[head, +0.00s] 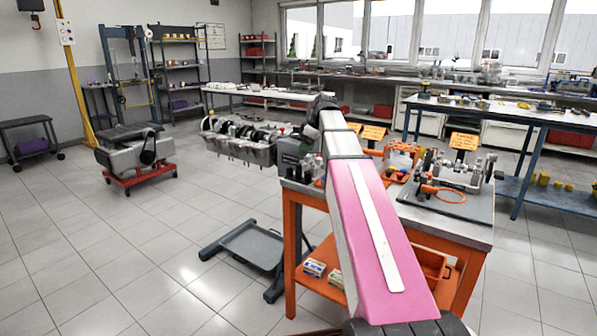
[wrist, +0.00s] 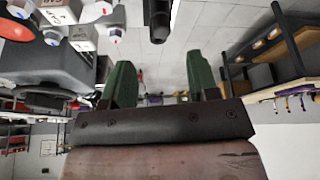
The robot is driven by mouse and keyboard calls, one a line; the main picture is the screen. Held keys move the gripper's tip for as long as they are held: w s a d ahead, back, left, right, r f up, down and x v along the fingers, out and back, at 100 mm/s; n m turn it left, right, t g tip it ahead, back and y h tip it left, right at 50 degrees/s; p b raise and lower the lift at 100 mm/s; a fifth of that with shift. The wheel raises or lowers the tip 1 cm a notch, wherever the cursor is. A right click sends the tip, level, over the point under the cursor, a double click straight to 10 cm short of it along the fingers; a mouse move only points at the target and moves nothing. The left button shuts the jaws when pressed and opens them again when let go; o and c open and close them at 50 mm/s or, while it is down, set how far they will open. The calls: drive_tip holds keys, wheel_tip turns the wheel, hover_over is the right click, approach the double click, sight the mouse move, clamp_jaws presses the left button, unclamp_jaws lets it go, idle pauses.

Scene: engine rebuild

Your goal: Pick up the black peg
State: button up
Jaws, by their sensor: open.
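In the wrist view my gripper (wrist: 162,82) shows two green fingers set wide apart with nothing between them. A black, round, rod-like thing (wrist: 158,18) comes in from the top edge, ahead of the gap and apart from the fingers. It may be the black peg; its far end is cut off by the frame. In the head view my pink and white arm reaches over the orange workbench (head: 455,240) and hides part of its top. I cannot pick out the peg there.
Metal parts with pale caps (wrist: 65,22) crowd the wrist view's upper left. In the head view an engine block (head: 240,140) stands left of my arm, and a crankshaft assembly (head: 455,170) is on the bench's right. A grey-topped stand (head: 255,245) is on the floor.

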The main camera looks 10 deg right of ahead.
sight(300, 164)
drive_tip(key=shift+s+x, duration=0.1)
drive_tip(key=shift+x, duration=1.55)
drive_tip(key=shift+s+x, duration=0.15)
drive_tip(key=shift+x, duration=1.55)
drive_tip(key=shift+d, duration=0.1)
drive_tip(key=shift+c, duration=0.3)
clamp_jaws()
